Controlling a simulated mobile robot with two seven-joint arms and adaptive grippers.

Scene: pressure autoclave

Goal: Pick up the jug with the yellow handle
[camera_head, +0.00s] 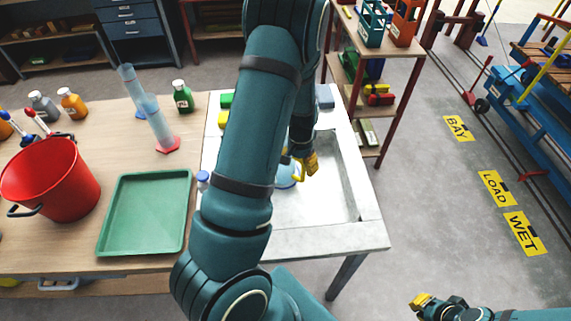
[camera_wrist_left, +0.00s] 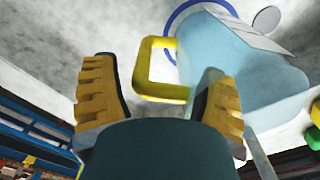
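The light blue jug (camera_head: 287,175) stands in the pale sink basin, mostly hidden behind my left arm in the head view. In the left wrist view the jug (camera_wrist_left: 248,70) shows large at the right, with its yellow handle (camera_wrist_left: 162,92) pointing toward my gripper. My left gripper (camera_head: 309,163) is at the jug's handle side. Its yellow fingers (camera_wrist_left: 158,80) are apart, with the handle seen between them and no clear contact. My right gripper (camera_head: 424,301) is low at the right, away from the jug; its finger gap is unclear.
The sink (camera_head: 340,239) has raised rims around the jug. A green tray (camera_head: 112,250), a red bucket (camera_head: 60,185) and measuring cylinders (camera_head: 158,125) stand on the wooden bench to the left. A shelf rack (camera_head: 398,50) stands behind the sink.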

